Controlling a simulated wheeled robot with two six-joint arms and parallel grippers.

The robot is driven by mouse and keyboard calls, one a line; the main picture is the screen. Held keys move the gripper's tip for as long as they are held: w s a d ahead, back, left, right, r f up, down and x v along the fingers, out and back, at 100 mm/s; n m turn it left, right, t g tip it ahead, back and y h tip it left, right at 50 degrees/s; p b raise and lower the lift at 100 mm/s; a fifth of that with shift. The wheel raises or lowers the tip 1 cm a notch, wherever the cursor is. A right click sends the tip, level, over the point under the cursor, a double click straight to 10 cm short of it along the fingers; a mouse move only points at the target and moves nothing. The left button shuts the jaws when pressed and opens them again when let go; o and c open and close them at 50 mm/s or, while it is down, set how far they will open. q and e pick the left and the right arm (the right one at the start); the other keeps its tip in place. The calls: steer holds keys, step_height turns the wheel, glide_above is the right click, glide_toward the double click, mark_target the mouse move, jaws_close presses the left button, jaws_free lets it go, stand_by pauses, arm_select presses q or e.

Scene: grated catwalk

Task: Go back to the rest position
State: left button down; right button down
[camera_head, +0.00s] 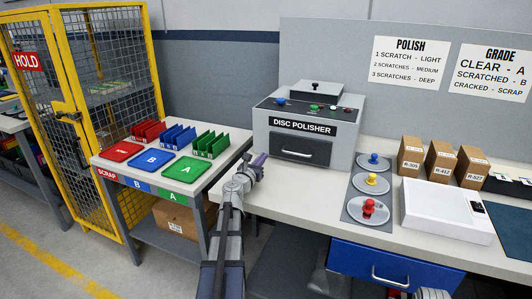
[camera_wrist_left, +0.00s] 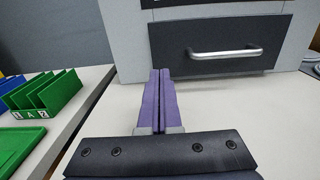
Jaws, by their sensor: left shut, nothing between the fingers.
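My left gripper (camera_head: 259,160) reaches in from the bottom of the head view and hovers by the left end of the workbench. It is in front of and a little left of the disc polisher (camera_head: 310,121). In the left wrist view the purple fingers of the left gripper (camera_wrist_left: 160,78) are closed together with nothing between them. They point toward the polisher's dark drawer front (camera_wrist_left: 222,50) with its silver handle and appear apart from it.
A side table (camera_head: 222,168) with red, blue and green trays and racks stands left, beside a yellow cage (camera_head: 118,150). The workbench (camera_head: 290,205) holds colored knobbed discs (camera_head: 370,183), cardboard boxes (camera_head: 441,160) and a white device (camera_head: 445,208). The bench's front left is clear.

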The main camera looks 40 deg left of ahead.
arm_select(q)
steer(key=v, duration=0.6)
steer(key=shift+s+d, duration=0.1)
steer(key=shift+s, duration=0.2)
